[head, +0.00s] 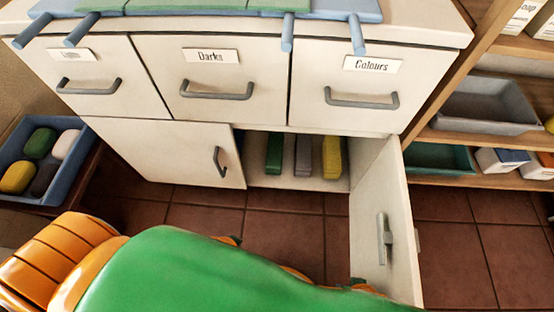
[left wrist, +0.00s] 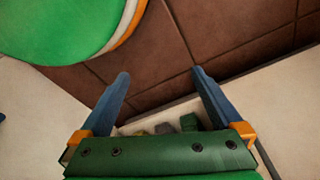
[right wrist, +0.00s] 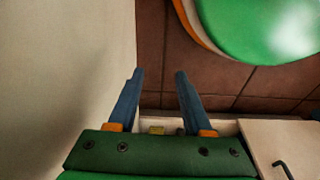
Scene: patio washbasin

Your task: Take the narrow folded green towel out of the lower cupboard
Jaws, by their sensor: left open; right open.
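The narrow folded green towel (head: 274,153) stands in the lower cupboard (head: 262,181), left of a grey folded one (head: 303,156) and a yellow one (head: 332,158). The cupboard's right door (head: 398,225) is swung open; its left door (head: 165,150) is shut. My left gripper (left wrist: 160,73) is open and empty; the green towel (left wrist: 189,122) shows beyond it, low in the left wrist view. My right gripper (right wrist: 158,72) is open and empty beside a large pale panel; part of the yellow towel (right wrist: 156,130) shows behind it.
Three labelled drawers (head: 210,85) with grey bar handles sit above the cupboard. A blue crate of rolled cloths (head: 75,196) stands at left. Shelves with a grey tray (head: 488,108) and a green tray (head: 438,158) stand at right. Tiled floor (head: 290,235) is clear before the cupboard.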

